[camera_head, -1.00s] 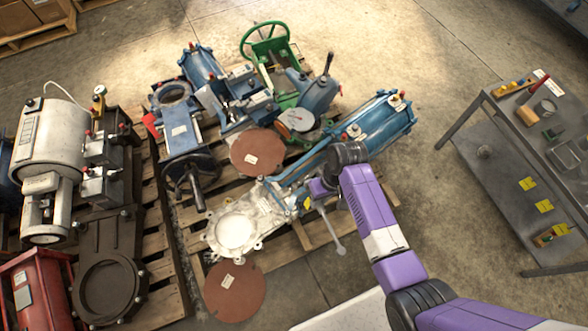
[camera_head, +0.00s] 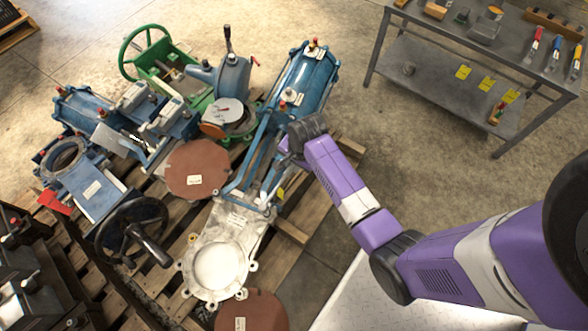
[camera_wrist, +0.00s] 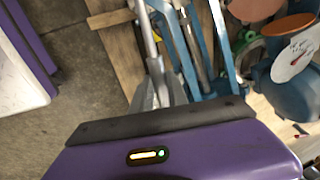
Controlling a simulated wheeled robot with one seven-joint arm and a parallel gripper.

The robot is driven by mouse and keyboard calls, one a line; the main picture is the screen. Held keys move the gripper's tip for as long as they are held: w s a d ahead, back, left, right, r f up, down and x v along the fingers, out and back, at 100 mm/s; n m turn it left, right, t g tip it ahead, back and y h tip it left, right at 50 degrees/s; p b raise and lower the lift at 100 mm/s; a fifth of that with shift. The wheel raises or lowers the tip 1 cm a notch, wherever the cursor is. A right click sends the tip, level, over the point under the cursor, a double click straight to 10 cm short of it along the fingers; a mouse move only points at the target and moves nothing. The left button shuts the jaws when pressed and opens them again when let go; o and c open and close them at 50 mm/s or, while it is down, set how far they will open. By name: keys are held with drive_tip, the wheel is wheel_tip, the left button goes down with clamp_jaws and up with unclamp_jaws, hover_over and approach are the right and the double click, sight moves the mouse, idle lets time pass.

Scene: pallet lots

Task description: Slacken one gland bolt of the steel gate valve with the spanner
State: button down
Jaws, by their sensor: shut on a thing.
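The steel gate valve lies on a pallet in the head view, with a pale flanged body (camera_head: 228,232) and a blue yoke and cylinder (camera_head: 303,82) beyond it. My gripper (camera_head: 272,182) is low over the valve's neck, where the pale body meets the blue yoke. In the wrist view my gripper (camera_wrist: 160,92) is shut on a grey metal bar, the spanner (camera_wrist: 147,38), which runs up out of the frame. The spanner's jaw and the gland bolts are too hidden or small to make out, so I cannot tell whether they touch.
Brown round discs (camera_head: 197,169) lie beside the valve. A green handwheel valve (camera_head: 146,52) and other blue valves crowd the pallet to the left. A grey bench (camera_head: 450,45) with tools stands at the upper right. Bare floor lies between bench and pallet.

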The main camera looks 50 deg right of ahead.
drive_tip(key=shift+d+f+m, duration=0.2)
drive_tip(key=shift+d+m, duration=0.1)
drive_tip(key=shift+d+r+p, duration=0.1)
drive_tip(key=shift+r+p, duration=0.05)
drive_tip(key=shift+p, duration=0.35)
drive_tip(key=s+b+x, duration=0.1)
drive_tip(key=b+x, duration=0.2)
drive_tip(key=x, duration=0.3)
drive_tip(key=shift+s+p, duration=0.1)
drive_tip(key=shift+p, duration=0.6)
idle(1.8)
drive_tip(key=shift+s+b+x, duration=0.15)
drive_tip(key=shift+b+x, duration=0.3)
drive_tip(key=shift+x, duration=0.2)
drive_tip(key=shift+s+b+x, duration=0.15)
drive_tip(key=shift+b+x, duration=0.25)
drive_tip(key=shift+x, duration=0.25)
drive_tip(key=shift+w, duration=0.25)
drive_tip(key=shift+w+n, duration=0.55)
drive_tip(key=shift+n, duration=0.05)
